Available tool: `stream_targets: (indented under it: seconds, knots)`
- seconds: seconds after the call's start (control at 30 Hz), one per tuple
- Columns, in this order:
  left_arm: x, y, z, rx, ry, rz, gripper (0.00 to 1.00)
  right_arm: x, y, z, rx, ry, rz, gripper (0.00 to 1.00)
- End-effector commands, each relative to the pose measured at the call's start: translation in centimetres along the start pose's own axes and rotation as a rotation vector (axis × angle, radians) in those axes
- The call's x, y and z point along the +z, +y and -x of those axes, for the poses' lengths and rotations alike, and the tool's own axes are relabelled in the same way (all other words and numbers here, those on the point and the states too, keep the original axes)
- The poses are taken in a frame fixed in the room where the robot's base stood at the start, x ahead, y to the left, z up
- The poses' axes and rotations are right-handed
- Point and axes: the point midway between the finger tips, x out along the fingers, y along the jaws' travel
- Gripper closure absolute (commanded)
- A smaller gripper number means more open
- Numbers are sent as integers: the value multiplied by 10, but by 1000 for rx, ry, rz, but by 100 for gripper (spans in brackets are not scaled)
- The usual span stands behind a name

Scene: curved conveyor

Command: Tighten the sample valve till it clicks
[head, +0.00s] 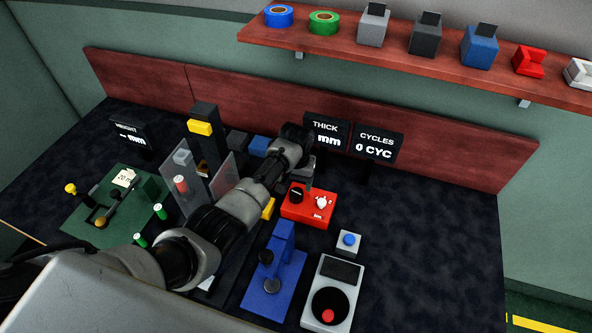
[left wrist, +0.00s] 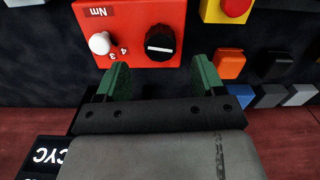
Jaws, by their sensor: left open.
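A red box (head: 308,207) marked "Nm" stands mid-table, with a black knob (head: 296,195) and a small white knob-like piece (head: 321,202), which may be the sample valve. In the left wrist view, the red box (left wrist: 130,14) shows the black knob (left wrist: 160,43) with a white line and the round white piece (left wrist: 100,43) beside printed numbers. My left gripper (left wrist: 160,76) is open and empty, its green fingers apart just short of the box's edge. In the head view its wrist hangs behind the box and its fingers are hard to make out. My right gripper is out of view.
A blue fixture (head: 275,270), a grey box with a red button (head: 328,316) and a small blue-button box (head: 348,242) stand in front. Displays reading THICK (head: 326,133) and CYCLES (head: 377,144) stand behind. A green fixture (head: 118,215) is left. The table's right is clear.

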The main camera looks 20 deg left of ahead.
Motion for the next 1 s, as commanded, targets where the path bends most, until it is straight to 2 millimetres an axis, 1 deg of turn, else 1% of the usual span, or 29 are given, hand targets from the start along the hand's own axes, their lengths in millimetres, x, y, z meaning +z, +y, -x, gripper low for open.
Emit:
stream_targets:
  seconds: [0.03,0.1,0.2,0.33,0.83,0.9,0.97,1.0]
  knots:
    - [0,0,11,1,3,0,31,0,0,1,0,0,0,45]
    - [0,0,22,1,3,-1,31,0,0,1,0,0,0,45]
    - [0,0,33,1,2,-1,31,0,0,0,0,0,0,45]
    - [0,0,41,0,0,-1,31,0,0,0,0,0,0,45]
    - [0,0,43,0,0,0,31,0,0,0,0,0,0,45]
    - [-1,0,40,0,1,0,31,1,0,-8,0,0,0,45]
    - [-4,-1,36,1,4,0,31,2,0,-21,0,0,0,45]
    - [-6,-1,34,0,5,1,31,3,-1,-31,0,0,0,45]
